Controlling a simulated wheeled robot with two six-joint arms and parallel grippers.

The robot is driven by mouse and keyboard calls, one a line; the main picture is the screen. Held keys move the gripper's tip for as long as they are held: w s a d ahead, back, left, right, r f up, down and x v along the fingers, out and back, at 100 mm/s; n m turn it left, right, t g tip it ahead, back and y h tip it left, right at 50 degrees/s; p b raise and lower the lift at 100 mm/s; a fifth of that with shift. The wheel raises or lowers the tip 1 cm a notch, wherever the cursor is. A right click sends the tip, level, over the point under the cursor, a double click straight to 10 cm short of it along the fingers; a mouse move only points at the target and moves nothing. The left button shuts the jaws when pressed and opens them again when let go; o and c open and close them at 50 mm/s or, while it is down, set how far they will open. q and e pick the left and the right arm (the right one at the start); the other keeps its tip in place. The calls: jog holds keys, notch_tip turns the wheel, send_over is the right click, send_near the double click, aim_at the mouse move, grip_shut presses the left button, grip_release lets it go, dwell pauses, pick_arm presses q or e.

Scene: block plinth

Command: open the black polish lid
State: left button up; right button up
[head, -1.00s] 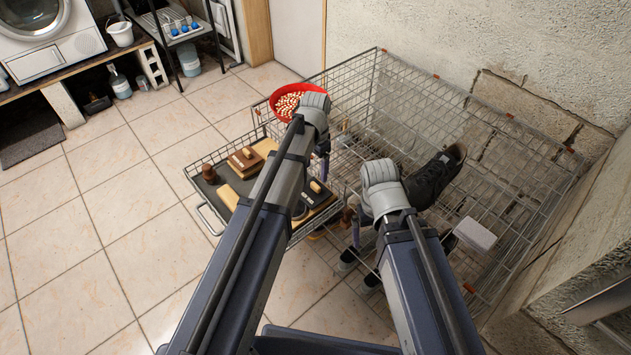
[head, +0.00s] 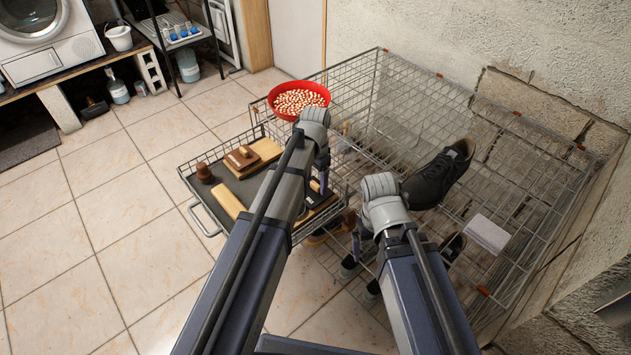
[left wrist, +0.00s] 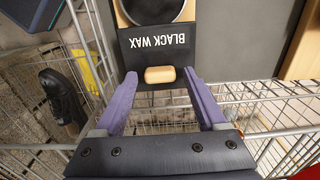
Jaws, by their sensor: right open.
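In the left wrist view, a dark panel lettered BLACK WAX (left wrist: 155,42) has a small wooden knob (left wrist: 160,75) at its near edge. A round black disc (left wrist: 150,8) with a pale rim shows beyond the lettering, cut off by the frame. My left gripper (left wrist: 160,98) is open, with its purple fingers on either side of the knob and gaps visible. In the head view, my left gripper (head: 322,172) is over the tray's right end, and my arm hides much there. My right gripper (head: 356,245) is open to the right of the tray, above the wire basket.
The dark tray (head: 250,190) in the wire drawer holds brushes and a brown knob (head: 205,172). A red bowl (head: 299,99) stands behind my left arm. A black shoe (head: 440,178) and a white block (head: 487,234) lie on the wire rack at right.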

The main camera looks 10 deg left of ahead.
pick_arm(q)
grip_shut()
dwell(0.3)
dwell(0.4)
jog(key=shift+s, duration=0.1)
dwell(0.4)
